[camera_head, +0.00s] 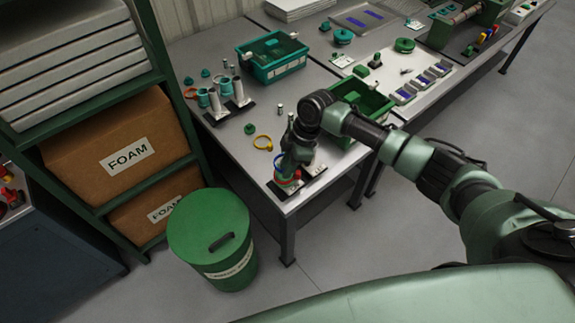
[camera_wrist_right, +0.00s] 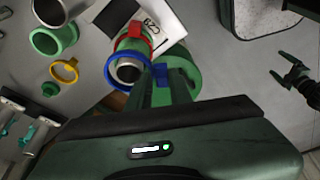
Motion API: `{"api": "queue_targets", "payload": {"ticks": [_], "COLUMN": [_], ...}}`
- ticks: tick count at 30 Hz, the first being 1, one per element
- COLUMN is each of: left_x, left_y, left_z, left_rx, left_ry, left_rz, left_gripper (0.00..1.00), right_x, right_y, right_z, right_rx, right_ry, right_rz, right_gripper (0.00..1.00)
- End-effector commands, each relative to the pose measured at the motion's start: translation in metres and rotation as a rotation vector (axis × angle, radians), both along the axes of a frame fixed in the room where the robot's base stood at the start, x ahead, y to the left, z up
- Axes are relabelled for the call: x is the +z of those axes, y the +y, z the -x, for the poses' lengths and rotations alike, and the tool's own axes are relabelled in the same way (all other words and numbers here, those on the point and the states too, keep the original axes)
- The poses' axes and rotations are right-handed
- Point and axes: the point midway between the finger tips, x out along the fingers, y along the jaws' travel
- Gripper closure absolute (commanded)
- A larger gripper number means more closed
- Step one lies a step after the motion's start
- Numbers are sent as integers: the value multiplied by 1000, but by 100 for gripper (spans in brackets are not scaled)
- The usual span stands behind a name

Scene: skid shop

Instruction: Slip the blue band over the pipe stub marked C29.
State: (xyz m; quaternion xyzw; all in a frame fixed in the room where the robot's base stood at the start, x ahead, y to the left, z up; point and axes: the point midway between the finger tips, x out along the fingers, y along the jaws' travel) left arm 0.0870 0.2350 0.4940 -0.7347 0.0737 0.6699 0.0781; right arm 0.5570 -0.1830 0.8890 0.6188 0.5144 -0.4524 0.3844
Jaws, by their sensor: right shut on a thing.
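The blue band (camera_wrist_right: 128,84) is a ring with a tab (camera_wrist_right: 160,73); my right gripper (camera_wrist_right: 163,84) is shut on that tab. In the right wrist view the ring frames the mouth of a metal pipe stub (camera_wrist_right: 127,72); whether it is around the stub or just above it, I cannot tell. A red band (camera_wrist_right: 134,43) lies behind it at the stub, with green (camera_wrist_right: 185,72) beneath. A white label (camera_wrist_right: 165,22) beside it reads C2 and a partly unclear character. In the head view the gripper hides much of this; the blue band (camera_head: 280,160) shows slightly. My left gripper (camera_wrist_right: 283,68) looks open, away from the table.
A yellow ring (camera_head: 262,143) lies loose on the table (camera_head: 225,150). Other stubs (camera_head: 239,93) stand farther back, one with a green band (camera_wrist_right: 55,38). A green crate (camera_head: 365,97) stands beside my right arm. A green bin (camera_head: 210,235) is at the table's left.

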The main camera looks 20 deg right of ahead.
Motion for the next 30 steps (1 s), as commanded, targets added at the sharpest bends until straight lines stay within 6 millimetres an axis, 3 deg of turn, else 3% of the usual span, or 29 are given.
{"api": "queue_targets", "payload": {"ticks": [19, 30], "left_x": [1, 12], "left_y": [0, 0], "left_z": [0, 0], "left_rx": [0, 0], "left_ry": [0, 0], "left_rz": [0, 0], "left_gripper": [8, 8], "right_x": [0, 10], "right_y": [1, 1], "right_z": [0, 0], "right_rx": [0, 0], "right_ry": [1, 0], "right_rz": [-1, -1], "right_gripper": [100, 100]}}
